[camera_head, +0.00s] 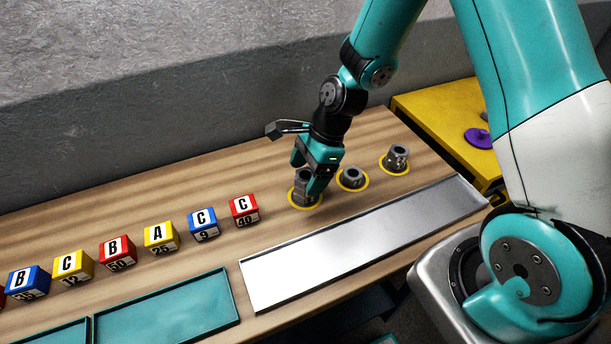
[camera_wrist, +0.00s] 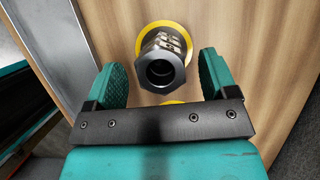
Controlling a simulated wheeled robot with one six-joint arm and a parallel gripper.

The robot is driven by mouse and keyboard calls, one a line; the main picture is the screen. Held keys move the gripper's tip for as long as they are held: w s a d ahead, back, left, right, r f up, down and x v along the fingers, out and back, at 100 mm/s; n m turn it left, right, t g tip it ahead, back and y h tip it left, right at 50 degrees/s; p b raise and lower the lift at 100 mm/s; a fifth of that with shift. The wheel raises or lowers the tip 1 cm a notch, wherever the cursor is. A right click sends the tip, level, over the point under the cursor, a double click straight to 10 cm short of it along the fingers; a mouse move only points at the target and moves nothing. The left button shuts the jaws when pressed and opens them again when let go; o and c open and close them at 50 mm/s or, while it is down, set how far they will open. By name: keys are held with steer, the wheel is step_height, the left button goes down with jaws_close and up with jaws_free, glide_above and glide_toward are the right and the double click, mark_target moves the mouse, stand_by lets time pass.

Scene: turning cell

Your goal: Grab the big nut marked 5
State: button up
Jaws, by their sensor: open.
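Three grey metal nuts stand on yellow rings on the wooden bench: a tall left nut (camera_head: 304,190), a lower middle nut (camera_head: 352,177) and a right nut (camera_head: 397,157). My gripper (camera_head: 311,174) is over the left nut, pointing down, with its teal fingers open. In the wrist view my gripper (camera_wrist: 162,80) has one finger on each side of that nut (camera_wrist: 160,67), with visible gaps to both. The nut's hexagonal top and round bore face the camera. Pale marks show on its side, but I cannot read them. No number 5 is legible on any nut.
A long grey metal tray (camera_head: 360,240) lies in front of the nuts. A yellow table (camera_head: 450,115) stands at the right.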

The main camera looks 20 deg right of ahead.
steer(key=c, duration=1.1)
steer(key=shift+r, duration=0.1)
